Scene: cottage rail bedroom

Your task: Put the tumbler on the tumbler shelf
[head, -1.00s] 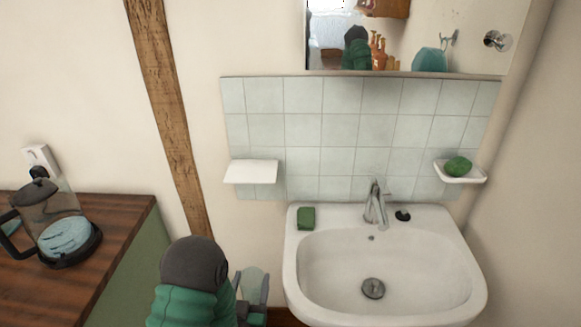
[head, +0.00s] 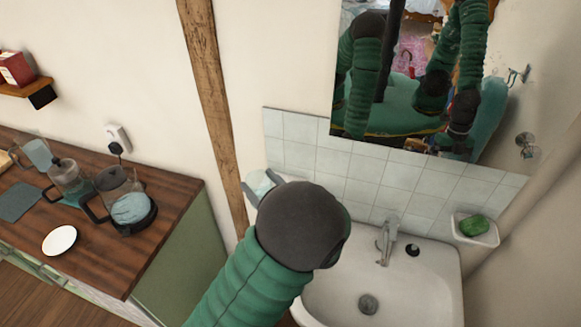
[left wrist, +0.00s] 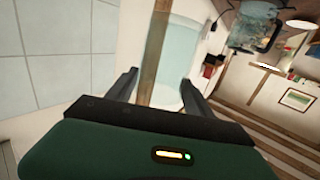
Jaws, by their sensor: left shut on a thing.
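My left gripper (head: 261,187) is shut on the clear, bluish tumbler (head: 261,182), in front of the wall at the left end of the tiles. In the left wrist view the tumbler (left wrist: 188,55) stands between the two dark fingers (left wrist: 158,90), looking tall and see-through. The white tumbler shelf cannot be made out in the head view; my left wrist and the tumbler cover that part of the tiles. Whether the tumbler touches the shelf cannot be told. My right gripper does not show directly.
The washbasin (head: 425,285) with its tap (head: 387,243) is right of my arm. A soap dish (head: 476,232) holds green soap. The mirror (head: 420,75) reflects my arms. A wooden counter (head: 160,200) with a coffee jug (head: 125,200) and other glassware is at left.

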